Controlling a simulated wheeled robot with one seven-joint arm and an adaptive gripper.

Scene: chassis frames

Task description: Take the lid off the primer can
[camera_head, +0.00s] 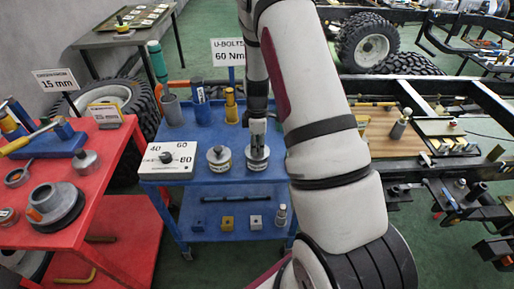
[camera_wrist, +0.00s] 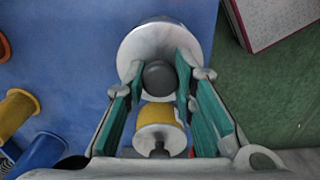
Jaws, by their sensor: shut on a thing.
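Two round cans with pale lids and dark knobs stand side by side on the blue cart: the left can (camera_head: 218,159) and the right can (camera_head: 257,160). Their lettering is too small to read, so I cannot tell which is primer. My gripper (camera_head: 257,130) points down over the right can. In the wrist view, my gripper (camera_wrist: 160,80) has its teal-padded fingers shut on a dark round knob (camera_wrist: 160,76) above a pale round lid (camera_wrist: 146,46). The other can, with a yellow band (camera_wrist: 160,112), shows nearer the bottom. I cannot see a gap under the held lid.
A white dial box (camera_head: 168,158) stands left of the cans on the blue cart's top (camera_head: 190,134). A blue cylinder (camera_head: 202,112) and a yellow cylinder (camera_head: 231,107) stand behind them. A red cart (camera_head: 100,185) is at left, and a chassis frame (camera_head: 490,105) at right.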

